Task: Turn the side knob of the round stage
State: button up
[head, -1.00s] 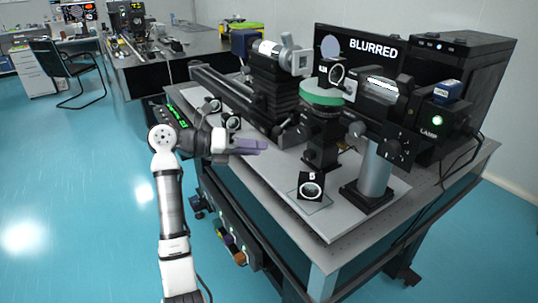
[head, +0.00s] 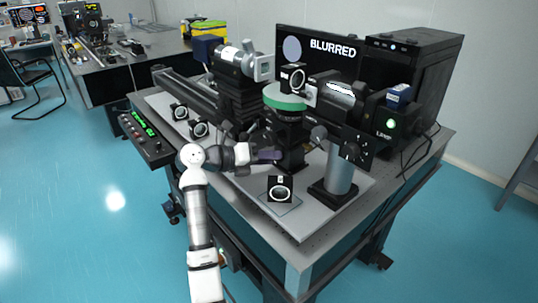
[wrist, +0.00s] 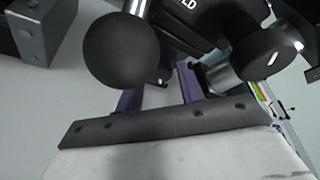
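The round stage (head: 285,97) has a green rim and stands on a dark post in the middle of the near table. My gripper (head: 270,156) reaches in from the left at the stage's lower part. In the wrist view its purple fingers (wrist: 160,95) are apart, with no knob visibly held between them. A black ball-shaped knob (wrist: 120,50) on a metal stem is close, in front of the left finger. A round dark knob (wrist: 252,55) with a white mark is at upper right. I cannot tell which is the stage's side knob. Finger contact is unclear.
A small framed optic (head: 281,189) stands just in front of my gripper. A grey post (head: 340,172) with a dark knobbed block is to the right. A screen behind reads BLURRED (head: 333,48). Several small mounts stand at left on the board (head: 302,226).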

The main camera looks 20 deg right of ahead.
jog(key=shift+d+f, duration=0.1)
jog(key=shift+d, duration=0.1)
jog(key=c, duration=0.7)
jog(key=shift+n+p, duration=0.3)
jog(key=shift+n, duration=0.1)
jog(key=o, duration=0.7)
